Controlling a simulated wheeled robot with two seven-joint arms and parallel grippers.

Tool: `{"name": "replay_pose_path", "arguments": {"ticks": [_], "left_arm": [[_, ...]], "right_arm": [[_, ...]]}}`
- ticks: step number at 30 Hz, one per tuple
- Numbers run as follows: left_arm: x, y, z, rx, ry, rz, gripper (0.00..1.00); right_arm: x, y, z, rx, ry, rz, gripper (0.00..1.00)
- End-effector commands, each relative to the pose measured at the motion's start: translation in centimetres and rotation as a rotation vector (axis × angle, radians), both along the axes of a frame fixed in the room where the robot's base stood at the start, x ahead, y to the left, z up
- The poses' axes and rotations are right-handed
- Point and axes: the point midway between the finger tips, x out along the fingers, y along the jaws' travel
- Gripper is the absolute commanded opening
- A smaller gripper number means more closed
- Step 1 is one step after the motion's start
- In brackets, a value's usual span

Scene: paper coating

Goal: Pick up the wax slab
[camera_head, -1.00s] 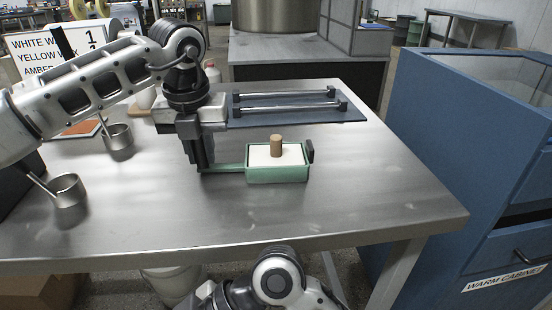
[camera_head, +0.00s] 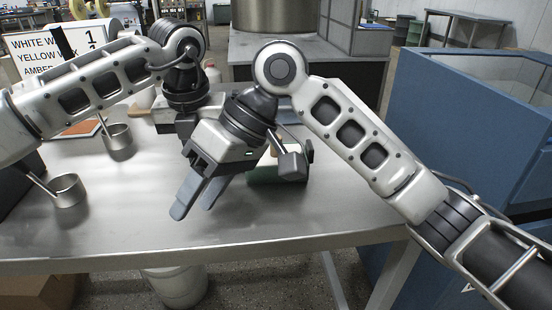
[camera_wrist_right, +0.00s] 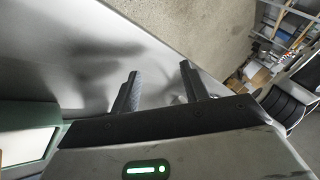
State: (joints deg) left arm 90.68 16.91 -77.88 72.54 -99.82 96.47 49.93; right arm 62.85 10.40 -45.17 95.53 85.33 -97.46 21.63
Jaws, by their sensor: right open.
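A green tray (camera_head: 265,177) sits on the steel table, mostly hidden behind my right gripper in the head view. The pale wax slab lies in this tray; in the right wrist view the slab (camera_wrist_right: 25,147) shows inside the tray's green rim (camera_wrist_right: 55,125) at the left edge. My right gripper (camera_head: 195,208) is open and empty, in front of the tray, its fingers slanting down and left. Its fingers also show apart in the right wrist view (camera_wrist_right: 158,72). My left gripper (camera_head: 186,125) is behind it; its fingers are hidden.
Two metal ladles (camera_head: 117,138) (camera_head: 68,190) rest at the left of the steel table (camera_head: 310,215). A sign (camera_head: 105,35) stands behind them. A blue warm cabinet (camera_head: 465,125) stands at the right. The table's front middle is clear.

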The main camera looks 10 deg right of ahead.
Motion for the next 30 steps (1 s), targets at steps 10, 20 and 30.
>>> {"name": "replay_pose_path", "arguments": {"ticks": [10,20,30], "left_arm": [[0.0,0.0,0.1,-0.003,-0.002,0.0,0.0],[0.0,0.0,0.1,-0.003,-0.002,0.0,0.0],[0.0,0.0,0.1,-0.002,-0.002,0.0,0.0]], "right_arm": [[10.5,-11.0,8.9,-0.329,-0.314,-0.004,0.45],[12.1,-13.9,10.0,-0.406,-0.36,-0.002,0.45],[12.7,-12.7,5.5,-0.403,-0.362,-0.004,0.45]]}}
